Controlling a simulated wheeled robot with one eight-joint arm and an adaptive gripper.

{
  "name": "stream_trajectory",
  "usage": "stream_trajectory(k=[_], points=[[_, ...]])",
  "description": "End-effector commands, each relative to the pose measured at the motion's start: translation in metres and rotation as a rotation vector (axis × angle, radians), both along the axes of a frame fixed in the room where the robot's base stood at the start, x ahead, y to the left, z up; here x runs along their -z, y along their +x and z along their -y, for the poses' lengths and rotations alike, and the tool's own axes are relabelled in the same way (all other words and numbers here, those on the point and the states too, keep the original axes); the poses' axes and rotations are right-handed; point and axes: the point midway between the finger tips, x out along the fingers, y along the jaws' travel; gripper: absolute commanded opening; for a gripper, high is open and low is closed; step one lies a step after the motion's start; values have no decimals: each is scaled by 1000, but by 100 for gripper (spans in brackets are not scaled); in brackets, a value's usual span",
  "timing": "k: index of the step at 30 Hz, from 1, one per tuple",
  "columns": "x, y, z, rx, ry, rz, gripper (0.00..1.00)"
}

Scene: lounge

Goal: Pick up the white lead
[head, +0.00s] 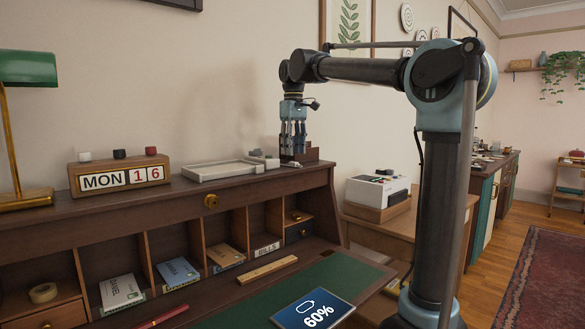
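My gripper (293,151) points down at the right end of the desk's upper shelf (240,182), in front of the wall. Its fingers hang close over a small dark wooden block or box (310,156). A small pale thing (290,164) shows just below the fingertips; it may be part of the white lead, but it is too small to tell. Small grey-white items (262,159) lie just left of the gripper, beside a pale tray (222,170). Whether the fingers are open or shut on anything cannot be made out.
A wooden calendar block (118,174) and a green lamp (28,70) stand left on the shelf. A white device (377,190) sits on the side table. Open floor (507,235) lies right.

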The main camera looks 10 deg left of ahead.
Motion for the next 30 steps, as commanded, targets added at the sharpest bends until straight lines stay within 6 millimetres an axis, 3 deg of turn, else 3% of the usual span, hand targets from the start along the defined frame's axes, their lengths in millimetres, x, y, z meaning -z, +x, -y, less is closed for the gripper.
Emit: stream_trajectory(k=[9, 17, 18, 23, 30], points=[[38, 3, 0, 0, 0, 0, 40], [41, 3, 0, 0, 0, 0, 40], [41, 3, 0, 0, 0, 0, 38], [41, 3, 0, 0, 0, 0, 3], [41, 3, 0, 0, 0, 0, 3]])
